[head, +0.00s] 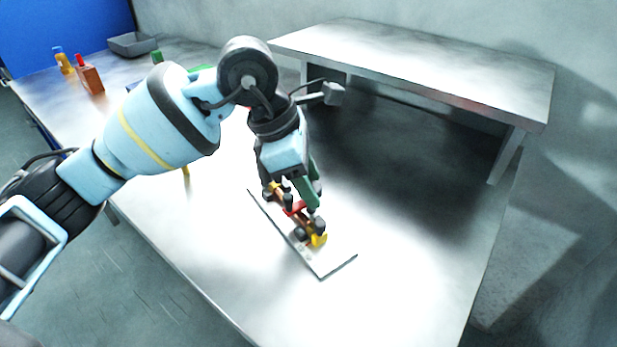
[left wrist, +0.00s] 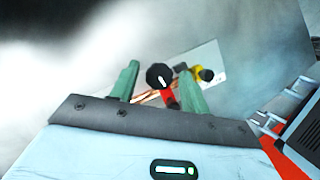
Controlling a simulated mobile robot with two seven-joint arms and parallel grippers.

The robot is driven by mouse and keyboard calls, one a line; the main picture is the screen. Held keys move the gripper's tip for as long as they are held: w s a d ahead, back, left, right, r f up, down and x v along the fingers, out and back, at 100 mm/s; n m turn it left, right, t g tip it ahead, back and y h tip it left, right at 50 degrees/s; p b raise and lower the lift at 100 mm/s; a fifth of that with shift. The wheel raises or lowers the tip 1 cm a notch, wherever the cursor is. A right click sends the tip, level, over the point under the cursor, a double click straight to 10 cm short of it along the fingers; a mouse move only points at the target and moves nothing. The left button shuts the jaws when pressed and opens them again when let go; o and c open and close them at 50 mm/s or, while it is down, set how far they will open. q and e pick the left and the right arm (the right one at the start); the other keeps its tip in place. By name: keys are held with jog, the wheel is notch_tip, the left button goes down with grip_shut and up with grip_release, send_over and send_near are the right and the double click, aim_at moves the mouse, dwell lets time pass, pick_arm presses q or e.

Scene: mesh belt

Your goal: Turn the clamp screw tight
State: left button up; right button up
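The clamp (head: 297,212) stands on a pale flat plate (head: 330,268) on the table, with red, yellow and dark parts. My left gripper (head: 312,203) points down at it with its green fingers. In the left wrist view, the clamp's round black knob with a white mark (left wrist: 159,76) lies between the two fingers (left wrist: 158,88), with a gap on each side. The gripper is open. Red and yellow parts and copper-coloured strips show behind the knob. The fingers and wrist hide part of the clamp in the head view. My right gripper is not in view.
The table (head: 400,290) is clear around the plate. At the far left stand a red-topped brown bottle (head: 91,79), a yellow bottle (head: 65,65) and a grey bin (head: 131,44).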

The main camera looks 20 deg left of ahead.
pick_arm(q)
jog(key=shift+o, duration=0.3)
jog(key=v, duration=0.7)
jog(key=shift+r, duration=0.35)
jog(key=shift+a, duration=0.15)
